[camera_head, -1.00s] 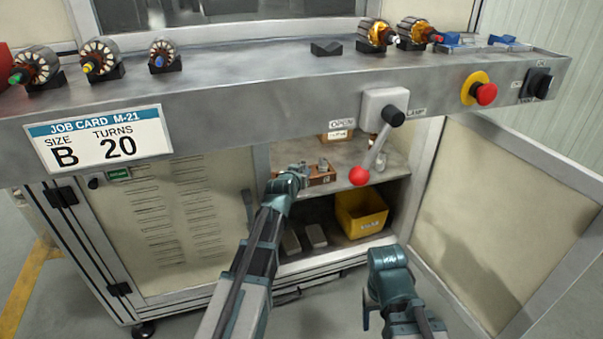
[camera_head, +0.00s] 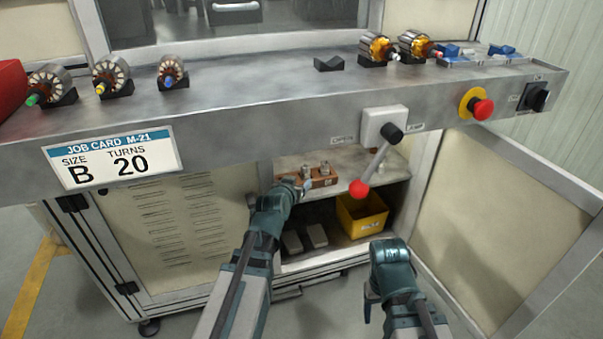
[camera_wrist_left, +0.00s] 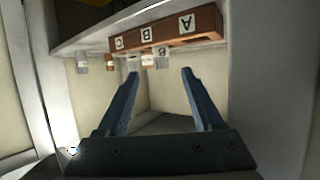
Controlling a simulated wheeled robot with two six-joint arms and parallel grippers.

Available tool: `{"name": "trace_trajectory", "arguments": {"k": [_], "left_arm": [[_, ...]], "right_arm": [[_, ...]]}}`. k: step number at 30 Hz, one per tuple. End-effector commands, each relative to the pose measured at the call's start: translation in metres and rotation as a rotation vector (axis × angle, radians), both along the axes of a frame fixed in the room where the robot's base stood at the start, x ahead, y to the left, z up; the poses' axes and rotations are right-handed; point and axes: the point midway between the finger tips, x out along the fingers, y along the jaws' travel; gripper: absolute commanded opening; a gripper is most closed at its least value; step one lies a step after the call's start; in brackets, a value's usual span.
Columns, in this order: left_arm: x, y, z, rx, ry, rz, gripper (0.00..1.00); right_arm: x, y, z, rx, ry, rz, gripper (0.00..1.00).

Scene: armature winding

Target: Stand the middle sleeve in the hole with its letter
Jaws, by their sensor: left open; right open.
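A wooden rack (camera_head: 328,181) stands on the upper shelf inside the open cabinet. The left wrist view shows it upside down, with labels A, B and C on the rack face (camera_wrist_left: 166,32). Small grey metal sleeves stand at the rack, one (camera_head: 325,168) and another (camera_head: 305,170) in the head view. A sleeve with a pale label (camera_wrist_left: 162,60) also shows in the wrist view. Which sleeve is the middle one, and its letter, I cannot tell. My left gripper (camera_wrist_left: 160,72) is open, with nothing between its fingers, just before the rack. My right gripper (camera_head: 369,306) is low outside the cabinet, empty.
A lever with a red knob (camera_head: 359,188) hangs before the shelf's right side. A yellow bin (camera_head: 362,218) and grey blocks (camera_head: 304,239) are on the lower shelf. The cabinet door (camera_head: 490,210) stands open at right. The bench edge (camera_head: 270,125) overhangs the shelf.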

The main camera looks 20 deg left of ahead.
Motion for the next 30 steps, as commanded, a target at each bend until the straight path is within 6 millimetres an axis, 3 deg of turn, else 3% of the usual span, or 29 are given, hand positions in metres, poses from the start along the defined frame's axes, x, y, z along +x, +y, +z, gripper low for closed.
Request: {"name": "trace_trajectory", "arguments": {"k": [1, 4, 14, 17, 19, 22, 24, 27, 30], "left_arm": [[-0.013, 0.0, 0.007, 0.0, 0.0, 0.0, 0.68], [-0.023, -0.001, 0.01, 0.0, 0.0, 0.0, 0.68], [-0.025, -0.003, 0.009, 0.001, 0.006, -0.004, 0.68], [-0.03, -0.019, -0.001, -0.001, 0.057, -0.034, 0.68], [-0.039, -0.043, -0.018, 0.0, 0.143, -0.08, 0.68], [-0.071, -0.093, -0.055, 0.018, 0.356, -0.174, 0.68], [-0.105, -0.124, -0.081, 0.047, 0.529, -0.231, 0.68], [-0.156, -0.153, -0.107, 0.104, 0.756, -0.278, 0.68], [-0.202, -0.168, -0.12, 0.169, 0.945, -0.294, 0.68]], "right_arm": [[0.0, 0.0, 0.007, 0.0, 0.0, 0.0, 0.68], [0.0, 0.0, 0.01, -0.001, 0.0, 0.0, 0.68], [0.0, 0.0, 0.01, -0.001, 0.001, 0.0, 0.68], [0.0, 0.0, 0.01, -0.001, 0.001, 0.0, 0.68], [0.0, 0.0, 0.01, -0.001, 0.001, 0.0, 0.68], [0.0, 0.0, 0.01, -0.001, 0.001, 0.0, 0.68], [0.0, 0.0, 0.01, -0.001, 0.001, 0.0, 0.68], [0.0, 0.0, 0.01, -0.001, 0.001, 0.0, 0.68], [0.0, 0.0, 0.01, -0.001, 0.001, 0.0, 0.68]]}}
